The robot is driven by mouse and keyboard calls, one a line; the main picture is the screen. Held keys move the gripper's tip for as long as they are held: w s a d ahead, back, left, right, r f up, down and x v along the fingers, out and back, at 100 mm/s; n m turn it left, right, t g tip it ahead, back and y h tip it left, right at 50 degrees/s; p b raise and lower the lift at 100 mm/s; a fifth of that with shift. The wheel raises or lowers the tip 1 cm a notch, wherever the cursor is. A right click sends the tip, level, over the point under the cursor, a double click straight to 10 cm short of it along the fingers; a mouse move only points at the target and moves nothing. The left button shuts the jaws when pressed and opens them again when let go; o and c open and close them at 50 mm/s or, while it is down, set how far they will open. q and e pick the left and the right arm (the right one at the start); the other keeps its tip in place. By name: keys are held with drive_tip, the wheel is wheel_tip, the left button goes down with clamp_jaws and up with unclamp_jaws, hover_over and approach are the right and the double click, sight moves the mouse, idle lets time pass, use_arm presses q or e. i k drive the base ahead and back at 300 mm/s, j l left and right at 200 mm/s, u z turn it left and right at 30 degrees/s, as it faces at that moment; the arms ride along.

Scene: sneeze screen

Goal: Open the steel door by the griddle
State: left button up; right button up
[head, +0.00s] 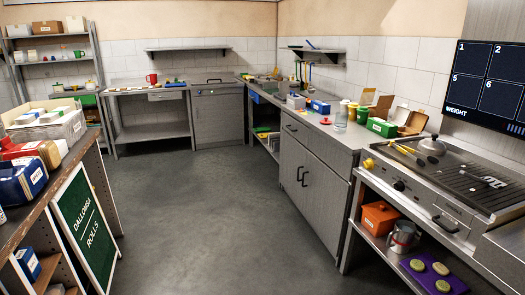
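The griddle (462,182) is on the right, with a ridged dark plate and a domed metal lid (431,147) on it. To its left stands a grey steel cabinet with two doors side by side. The steel door nearer the griddle (324,206) is shut, with a dark upright handle (305,179) near its left edge. The other door (290,166) is also shut, with its own handle beside the first. Neither of my grippers is in view.
Open grey floor (215,220) lies before the cabinet. A green signboard (84,228) and a cluttered wooden shelf unit stand at left. Under the griddle, a shelf holds an orange box (380,217) and a metal pot (403,236). Jars and boxes crowd the counter above the doors.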

sight(326, 196)
drive_tip(key=i, duration=2.4)
drive_tip(key=i+z, duration=0.1)
drive_tip(key=i, duration=0.6)
drive_tip(key=i+j, duration=0.15)
drive_tip(key=i, duration=0.55)
drive_tip(key=i+j+z, duration=0.15)
drive_tip(key=i, duration=0.6)
